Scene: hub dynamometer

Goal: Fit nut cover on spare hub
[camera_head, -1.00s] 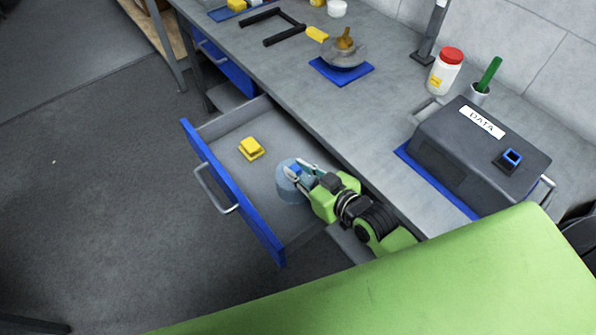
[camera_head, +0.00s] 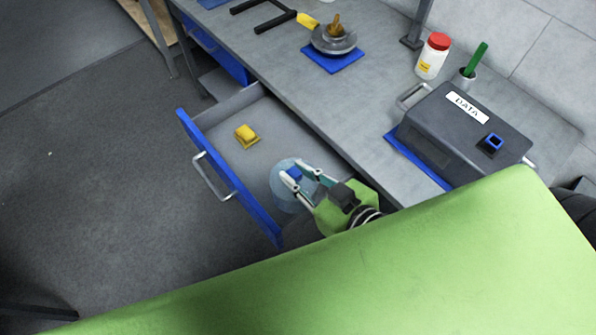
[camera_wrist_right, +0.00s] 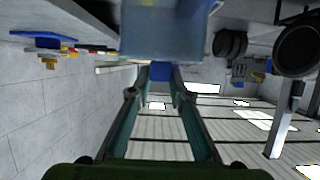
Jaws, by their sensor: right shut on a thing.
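The nut cover appears to be the pale, see-through blue round cup (camera_head: 283,195) with a small blue grip on top, over the open drawer. My right gripper (camera_head: 294,175) is shut on that blue grip. In the right wrist view, the fingertips (camera_wrist_right: 161,76) pinch the blue grip, and the cover's pale blue body (camera_wrist_right: 165,35) fills the top middle. The spare hub appears to be the grey round part (camera_head: 335,42) with a bronze-coloured piece on top, on a blue mat (camera_head: 332,63) on the bench. My left gripper is out of view.
The open drawer (camera_head: 205,160) holds a yellow block (camera_head: 246,135). On the bench (camera_head: 375,120) stand a grey DATA box (camera_head: 450,140), a red-lidded jar (camera_head: 433,57), a cup with a green-handled item (camera_head: 468,75), and a black frame (camera_head: 268,15). Bare bench lies between hub and box.

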